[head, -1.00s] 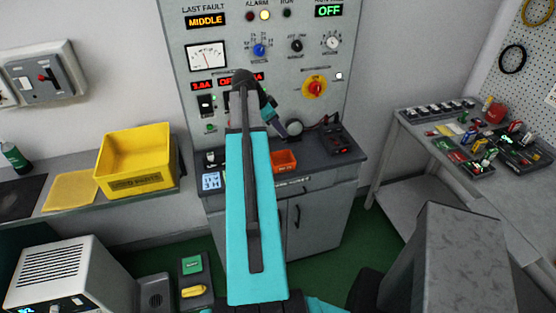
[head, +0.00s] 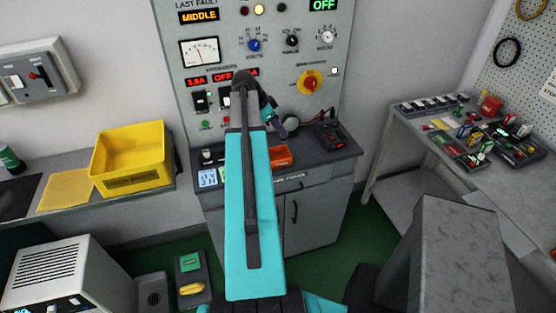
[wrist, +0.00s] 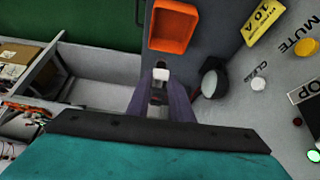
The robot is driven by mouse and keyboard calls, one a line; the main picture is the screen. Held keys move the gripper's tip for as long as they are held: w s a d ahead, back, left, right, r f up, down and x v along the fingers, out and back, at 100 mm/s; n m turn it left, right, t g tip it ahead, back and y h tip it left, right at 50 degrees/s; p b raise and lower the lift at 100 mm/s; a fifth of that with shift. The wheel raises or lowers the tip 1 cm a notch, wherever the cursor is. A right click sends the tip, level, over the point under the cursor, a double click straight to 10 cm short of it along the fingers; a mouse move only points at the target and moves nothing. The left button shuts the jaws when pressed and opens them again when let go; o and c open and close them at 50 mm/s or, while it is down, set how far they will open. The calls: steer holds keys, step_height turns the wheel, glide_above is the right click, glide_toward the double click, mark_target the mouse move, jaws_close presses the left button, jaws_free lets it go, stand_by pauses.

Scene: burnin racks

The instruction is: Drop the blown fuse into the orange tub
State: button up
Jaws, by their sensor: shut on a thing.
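The orange tub (head: 281,157) stands on the grey bench top below the control panel, partly hidden behind my arm in the head view. In the wrist view the tub (wrist: 173,27) shows empty, beyond my fingertips. My gripper (wrist: 160,92) is shut on a small fuse (wrist: 161,75), whose pale end shows between the fingers. The fuse and the tub are apart in the wrist view. In the head view my gripper (head: 279,130) is small, above and near the tub; the fuse cannot be made out there.
A dark round object (wrist: 210,80) is right of my fingers, near the panel. A dark device (head: 330,135) sits right of the tub. A yellow bin (head: 132,160) stands on the left shelf. A cluttered side table (head: 480,190) is at the right.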

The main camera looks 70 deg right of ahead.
steer(key=shift+f+b, duration=0.5)
steer(key=shift+f, duration=1.35)
steer(key=o, duration=1)
steer(key=shift+c, duration=0.2)
steer(key=shift+r, duration=0.15)
steer(key=b+v, duration=0.4)
steer(key=v, duration=0.9)
steer(key=shift+r, duration=0.3)
steer(key=shift+s+a+f, duration=0.1)
